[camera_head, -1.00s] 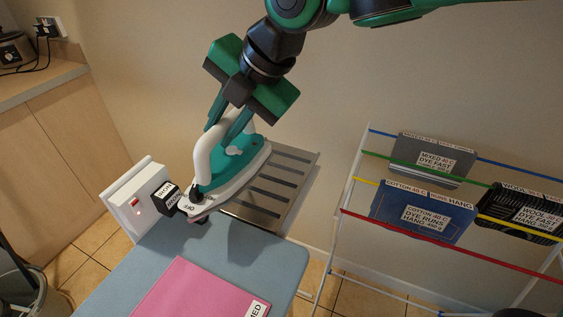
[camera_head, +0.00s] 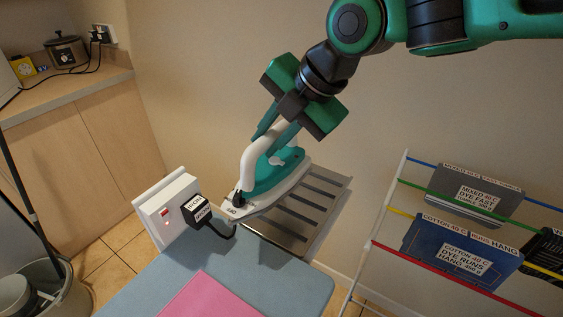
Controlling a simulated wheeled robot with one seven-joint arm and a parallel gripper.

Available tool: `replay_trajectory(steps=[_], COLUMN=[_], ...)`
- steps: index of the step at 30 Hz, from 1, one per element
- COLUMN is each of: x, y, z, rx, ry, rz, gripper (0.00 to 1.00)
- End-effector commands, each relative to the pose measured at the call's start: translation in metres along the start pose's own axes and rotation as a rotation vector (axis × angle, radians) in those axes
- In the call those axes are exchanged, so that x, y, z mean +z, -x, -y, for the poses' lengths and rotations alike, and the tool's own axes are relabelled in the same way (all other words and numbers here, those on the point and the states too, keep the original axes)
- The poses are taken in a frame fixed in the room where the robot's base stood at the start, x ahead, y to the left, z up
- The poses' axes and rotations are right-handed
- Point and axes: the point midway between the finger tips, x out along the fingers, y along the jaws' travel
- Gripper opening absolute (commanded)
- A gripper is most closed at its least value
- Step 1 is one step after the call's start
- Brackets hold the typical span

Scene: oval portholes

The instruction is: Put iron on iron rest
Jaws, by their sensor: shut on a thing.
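The teal and white iron (camera_head: 272,172) is at the far end of the ironing board (camera_head: 230,270), over the slatted metal iron rest (camera_head: 312,208). My gripper (camera_head: 268,140) is shut on the iron's white handle from above. The iron covers the left part of the rest. I cannot tell whether its soleplate touches the slats. A short black cord runs from the iron's heel toward a labelled black plug (camera_head: 201,213).
A pink cloth (camera_head: 212,298) lies on the board. A drying rack with labelled clothes (camera_head: 462,252) stands at the right. A wooden counter (camera_head: 75,135) is at the left.

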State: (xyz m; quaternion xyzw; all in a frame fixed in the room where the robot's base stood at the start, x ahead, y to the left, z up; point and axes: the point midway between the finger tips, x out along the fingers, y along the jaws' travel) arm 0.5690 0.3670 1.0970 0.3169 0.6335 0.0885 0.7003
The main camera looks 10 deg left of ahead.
Motion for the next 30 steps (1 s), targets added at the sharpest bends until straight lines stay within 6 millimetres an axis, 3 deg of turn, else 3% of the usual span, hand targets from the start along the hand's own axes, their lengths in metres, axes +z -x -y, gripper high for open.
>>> replay_trajectory(steps=[18,30], x=[0.088,0.100], y=[-0.030,-0.041], z=[0.049,0.060], rx=[0.005,0.005], ry=[0.000,0.002], rz=[0.002,0.001], gripper=[0.00,0.00])
